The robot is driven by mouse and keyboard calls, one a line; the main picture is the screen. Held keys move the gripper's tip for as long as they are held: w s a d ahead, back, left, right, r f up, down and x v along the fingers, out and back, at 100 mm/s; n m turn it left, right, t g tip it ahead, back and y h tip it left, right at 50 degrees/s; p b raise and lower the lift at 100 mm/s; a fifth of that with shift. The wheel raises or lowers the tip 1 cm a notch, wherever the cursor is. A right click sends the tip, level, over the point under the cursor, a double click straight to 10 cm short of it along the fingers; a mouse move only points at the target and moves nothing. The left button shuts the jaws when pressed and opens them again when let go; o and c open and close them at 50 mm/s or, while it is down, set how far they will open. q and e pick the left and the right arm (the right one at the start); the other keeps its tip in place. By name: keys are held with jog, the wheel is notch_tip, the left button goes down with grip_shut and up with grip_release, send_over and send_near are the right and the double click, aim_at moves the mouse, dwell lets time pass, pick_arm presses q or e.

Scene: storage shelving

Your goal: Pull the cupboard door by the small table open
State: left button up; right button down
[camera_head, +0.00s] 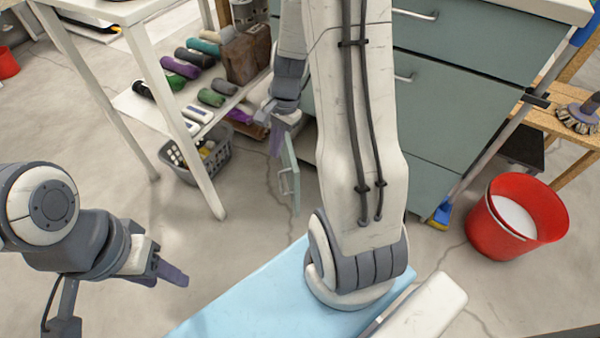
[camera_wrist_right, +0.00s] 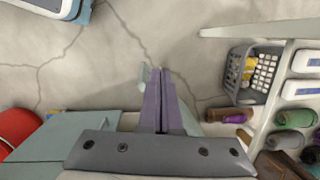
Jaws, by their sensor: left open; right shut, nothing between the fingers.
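The grey-green cupboard (camera_head: 450,115) stands at the upper right of the head view, partly behind my right arm. Its low door (camera_head: 290,170), beside the white table, stands ajar, swung out from the front, with a metal handle (camera_head: 285,184) on its face. A pale strip of the inside shows behind it. My right gripper (camera_head: 276,138) is beside the door's upper left edge; whether it touches is unclear. In the right wrist view its purple fingers (camera_wrist_right: 161,85) are shut together and empty. My left gripper (camera_head: 172,272) is open and empty over the floor, far from the door.
The white table (camera_head: 190,155) has a lower shelf with rolled cloths, and a grey basket (camera_head: 207,165) sits by its leg. The floor before the door is clear.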

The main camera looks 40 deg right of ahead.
jog(key=s+d+f+m+b, duration=0.1)
jog(key=s+d+f+m, duration=0.1)
jog(key=d+f+m, duration=0.4)
jog(key=s+d+f+m, duration=0.2)
jog(key=d+f+m, duration=0.15)
jog(key=d, duration=0.45)
jog(key=w+a+f+b, duration=0.2)
jog(key=a+f+b, duration=0.3)
jog(key=f+b, duration=0.3)
jog(key=shift+w+a+f+n+t+b, duration=0.15)
jog(key=shift+w+f+n+t+b, duration=0.2)
jog(key=shift+f, duration=0.4)
jog(key=shift+s, duration=0.1)
